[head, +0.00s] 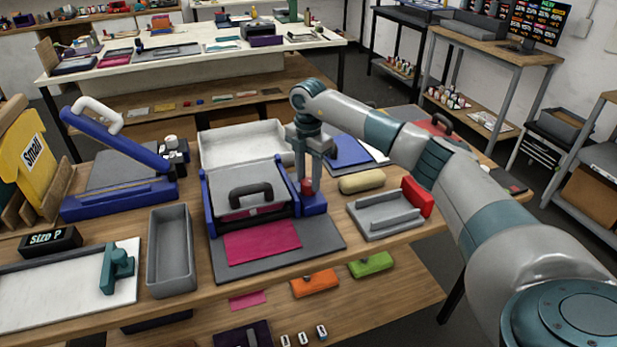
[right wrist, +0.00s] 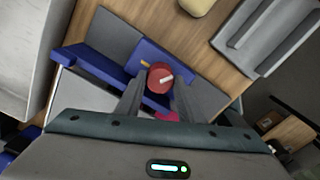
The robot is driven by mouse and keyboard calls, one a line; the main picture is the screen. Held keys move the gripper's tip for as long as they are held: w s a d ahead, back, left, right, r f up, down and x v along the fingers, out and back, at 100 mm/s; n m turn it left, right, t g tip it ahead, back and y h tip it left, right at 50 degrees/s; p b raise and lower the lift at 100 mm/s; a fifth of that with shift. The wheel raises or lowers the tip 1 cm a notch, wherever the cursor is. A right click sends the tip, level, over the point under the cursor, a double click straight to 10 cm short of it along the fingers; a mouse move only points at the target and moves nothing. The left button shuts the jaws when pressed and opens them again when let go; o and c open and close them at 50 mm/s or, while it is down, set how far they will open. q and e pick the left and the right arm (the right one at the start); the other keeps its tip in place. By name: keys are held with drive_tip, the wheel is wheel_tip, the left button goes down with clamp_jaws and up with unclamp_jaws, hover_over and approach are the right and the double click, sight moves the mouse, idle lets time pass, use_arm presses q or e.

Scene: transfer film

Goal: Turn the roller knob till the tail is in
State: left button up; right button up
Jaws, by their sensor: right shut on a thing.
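The roller machine (head: 245,190) has blue side cheeks, a grey top with a dark handle, and stands on a grey mat (head: 325,236). A magenta film sheet (head: 262,241) sticks out of its front and lies flat on the mat. The red roller knob (head: 307,187) is on the machine's right side, above a blue block; the right wrist view shows the knob (right wrist: 160,77) with a pale mark on its top. My right gripper (head: 312,180) points down and is shut on the knob, a finger on either side. My left gripper is not in view.
A grey tray with a red end (head: 388,214) and a yellowish pad (head: 362,181) lie to the right. A grey bin (head: 171,250) and a blue-armed press (head: 120,170) stand to the left. A white tray (head: 245,143) is behind the machine.

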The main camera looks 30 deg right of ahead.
drive_tip(key=o, duration=1)
drive_tip(key=shift+r, duration=0.1)
drive_tip(key=shift+o, duration=0.2)
wheel_tip(320, 180, up, 12)
drive_tip(key=b, duration=0.4)
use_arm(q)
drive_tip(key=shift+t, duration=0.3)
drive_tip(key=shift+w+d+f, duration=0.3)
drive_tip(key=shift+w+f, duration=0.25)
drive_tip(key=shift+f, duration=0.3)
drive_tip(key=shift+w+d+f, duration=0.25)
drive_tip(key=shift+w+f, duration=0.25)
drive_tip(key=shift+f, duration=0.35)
use_arm(e)
wheel_tip(320, 180, up, 5)
hover_over(308, 181)
drive_tip(key=shift+s+r, duration=0.1)
drive_tip(key=shift+r, duration=0.1)
